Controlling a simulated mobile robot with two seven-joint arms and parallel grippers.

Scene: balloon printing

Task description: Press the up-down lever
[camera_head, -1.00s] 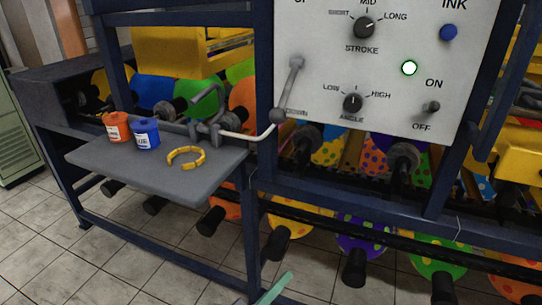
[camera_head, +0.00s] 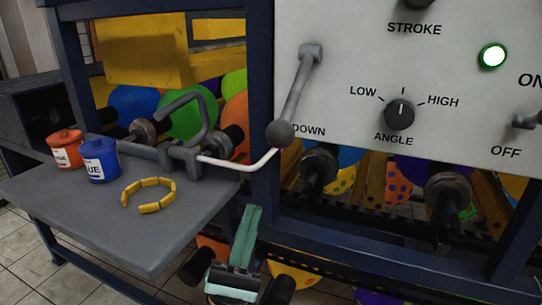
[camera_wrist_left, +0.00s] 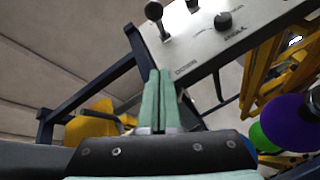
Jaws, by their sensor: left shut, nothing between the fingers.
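The up-down lever (camera_head: 295,95) is a grey rod pivoted on the white control panel (camera_head: 350,90). It slants down to a dark round knob beside the word DOWN. In the left wrist view a lever with a dark knob (camera_wrist_left: 154,11) shows at the top, beyond the fingertips. My left gripper (camera_head: 250,210) has green fingers, is shut and empty, and points upward below and a little left of the knob, apart from it. The closed fingers also show in the wrist view (camera_wrist_left: 160,74). My right gripper is not in view.
A grey shelf (camera_head: 90,215) at left holds an orange pot (camera_head: 66,150), a blue pot (camera_head: 101,160) and a yellow segmented ring (camera_head: 150,193). A white bent rod (camera_head: 240,164) and dark blue frame bars (camera_head: 262,100) are near the knob. The ANGLE dial (camera_head: 399,113) is right of the lever.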

